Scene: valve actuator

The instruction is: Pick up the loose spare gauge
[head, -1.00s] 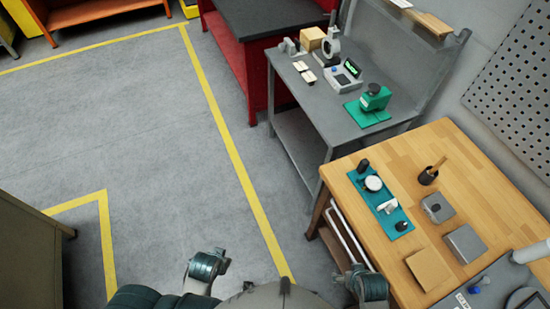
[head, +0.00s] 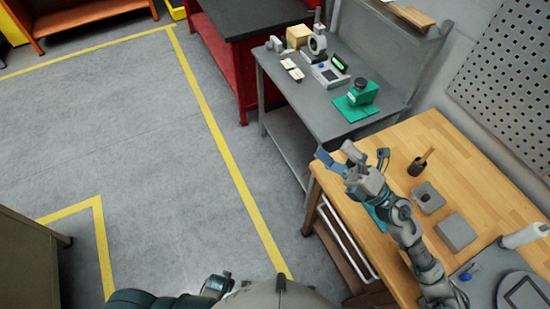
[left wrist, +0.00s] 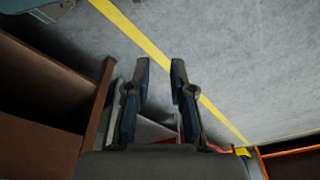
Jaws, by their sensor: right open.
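My right gripper (head: 354,160) is open, with its fingers spread above the near left part of the wooden table (head: 460,150). My right arm comes in from the lower right and covers most of the teal mat (head: 376,218); only a small piece of the mat shows. The round white gauge that lay on the mat one second ago is hidden behind my right gripper and arm. I cannot tell how far above it the gripper is. My left gripper (left wrist: 160,75) is open and empty in the left wrist view, over the floor and away from the table.
A grey box with a knob (head: 428,197), a plain grey block (head: 457,232) and a dark cup with a brush (head: 417,167) stand right of my arm. A grey bench (head: 295,95) behind holds a green device (head: 363,92).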

